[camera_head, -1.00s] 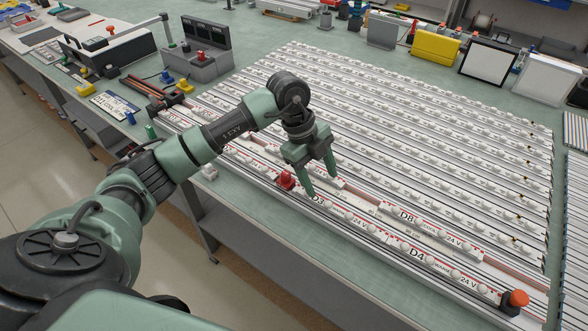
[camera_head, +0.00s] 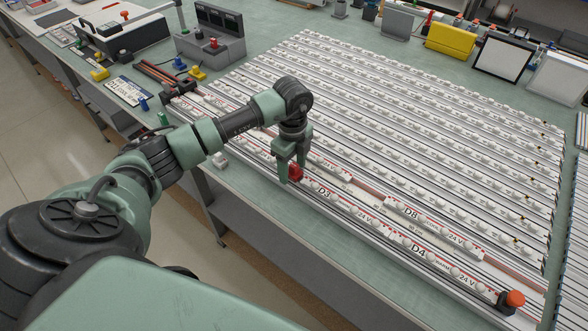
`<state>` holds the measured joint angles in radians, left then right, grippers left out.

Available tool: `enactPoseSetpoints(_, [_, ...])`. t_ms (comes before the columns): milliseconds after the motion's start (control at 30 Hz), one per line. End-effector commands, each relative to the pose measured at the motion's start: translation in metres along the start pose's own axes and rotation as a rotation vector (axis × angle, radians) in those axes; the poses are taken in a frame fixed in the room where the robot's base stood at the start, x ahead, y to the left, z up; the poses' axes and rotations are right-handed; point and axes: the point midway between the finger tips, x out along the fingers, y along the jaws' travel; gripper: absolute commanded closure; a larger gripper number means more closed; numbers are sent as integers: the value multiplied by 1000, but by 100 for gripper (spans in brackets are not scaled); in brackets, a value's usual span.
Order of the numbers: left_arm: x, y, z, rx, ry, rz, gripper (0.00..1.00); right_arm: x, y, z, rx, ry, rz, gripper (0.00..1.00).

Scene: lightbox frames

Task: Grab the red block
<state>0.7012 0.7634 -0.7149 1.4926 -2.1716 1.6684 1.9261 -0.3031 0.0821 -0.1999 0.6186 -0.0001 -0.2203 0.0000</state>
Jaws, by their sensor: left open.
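The red block (camera_head: 295,173) sits at the near edge of the rack of white light strips (camera_head: 400,130), just left of the D3 label. My left gripper (camera_head: 293,172) is open and points down right at the block. One green finger shows to the left of the block and the other at its upper right, partly behind it. I cannot tell whether the fingers touch it. My right gripper is not in view.
An orange-capped part (camera_head: 514,299) stands at the rack's near right corner. A grey box (camera_head: 210,45) and a yellow case (camera_head: 450,39) stand farther back.

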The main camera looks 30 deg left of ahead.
Motion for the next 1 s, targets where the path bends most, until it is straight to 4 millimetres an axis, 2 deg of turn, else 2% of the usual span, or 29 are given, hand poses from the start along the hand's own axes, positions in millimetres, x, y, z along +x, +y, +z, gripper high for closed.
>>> enactPoseSetpoints(100, [0, 0, 0, 1, 0, 0, 42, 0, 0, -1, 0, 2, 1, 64])
enactPoseSetpoints(133, [0, 0, 0, 1, 0, 0, 47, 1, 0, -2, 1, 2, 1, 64])
enactPoseSetpoints(300, [0, 0, 0, 1, 0, 0, 95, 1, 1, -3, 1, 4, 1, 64])
enactPoseSetpoints(333, [0, 0, 0, 1, 0, 0, 100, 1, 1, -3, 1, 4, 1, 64])
enactPoseSetpoints(633, [-2, 0, 0, 1, 1, -1, 100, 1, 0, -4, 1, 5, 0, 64])
enactPoseSetpoints(767, [-8, -1, 0, 1, 1, -2, 100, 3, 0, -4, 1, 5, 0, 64])
enactPoseSetpoints(867, [-20, -1, 0, 2, 1, -4, 100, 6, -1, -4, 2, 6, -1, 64])
enactPoseSetpoints(1000, [-48, -2, 0, 1, 0, -7, 100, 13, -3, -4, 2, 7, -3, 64])
